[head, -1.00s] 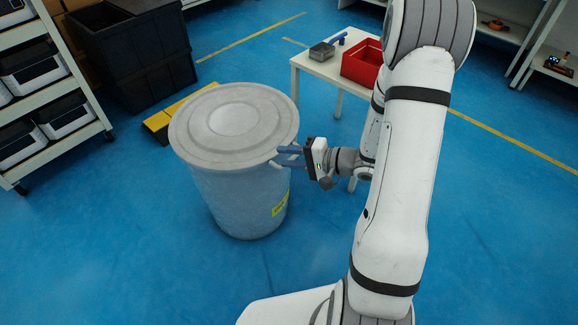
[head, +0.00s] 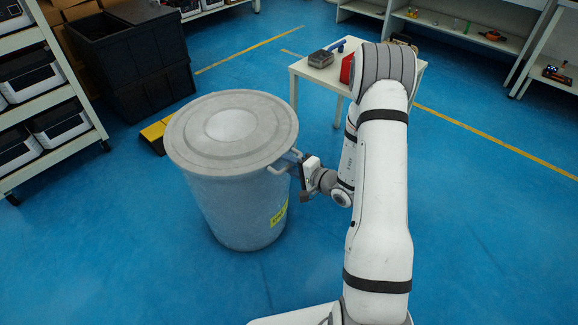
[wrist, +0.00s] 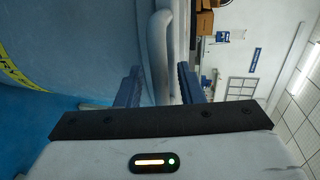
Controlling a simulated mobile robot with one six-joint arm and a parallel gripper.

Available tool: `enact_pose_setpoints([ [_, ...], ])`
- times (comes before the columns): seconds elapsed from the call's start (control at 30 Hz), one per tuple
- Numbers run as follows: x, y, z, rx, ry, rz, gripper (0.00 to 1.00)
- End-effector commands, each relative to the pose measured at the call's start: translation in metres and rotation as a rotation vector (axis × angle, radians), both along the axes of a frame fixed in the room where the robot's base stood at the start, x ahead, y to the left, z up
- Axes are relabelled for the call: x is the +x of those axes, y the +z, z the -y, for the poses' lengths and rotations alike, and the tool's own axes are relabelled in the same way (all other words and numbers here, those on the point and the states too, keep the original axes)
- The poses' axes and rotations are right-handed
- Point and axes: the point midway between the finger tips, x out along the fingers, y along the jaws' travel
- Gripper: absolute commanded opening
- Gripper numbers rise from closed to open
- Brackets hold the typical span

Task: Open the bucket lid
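A large grey bucket (head: 238,212) with a yellow label stands upright on the blue floor. Its round grey lid (head: 230,125) sits on top and covers it. A pale handle (head: 284,165) sticks out at the right side of the rim, toward my gripper (head: 298,168). In the wrist view the pale handle (wrist: 155,50) runs between the two blue fingers of my gripper (wrist: 158,88), with a finger on each side. The fingers are apart, with narrow gaps beside the handle. In the head view the fingertips are mostly hidden.
A white table (head: 325,72) with a grey box and a red bin (head: 347,70) stands behind my arm. A black crate (head: 130,65) and a yellow-black block (head: 155,135) are behind the bucket. A shelf (head: 45,100) stands left. Floor in front is clear.

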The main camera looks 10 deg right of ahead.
Motion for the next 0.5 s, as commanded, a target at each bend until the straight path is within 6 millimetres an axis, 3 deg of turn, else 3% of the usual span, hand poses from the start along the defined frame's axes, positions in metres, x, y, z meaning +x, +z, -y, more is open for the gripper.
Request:
enact_pose_setpoints([
  [0.27, 0.0014, -0.0002, -0.0009, 0.0, 0.0, 0.0, 0.34],
  [0.5, 0.0012, -0.0002, -0.0007, 0.0, 0.0, 0.0, 0.15],
])
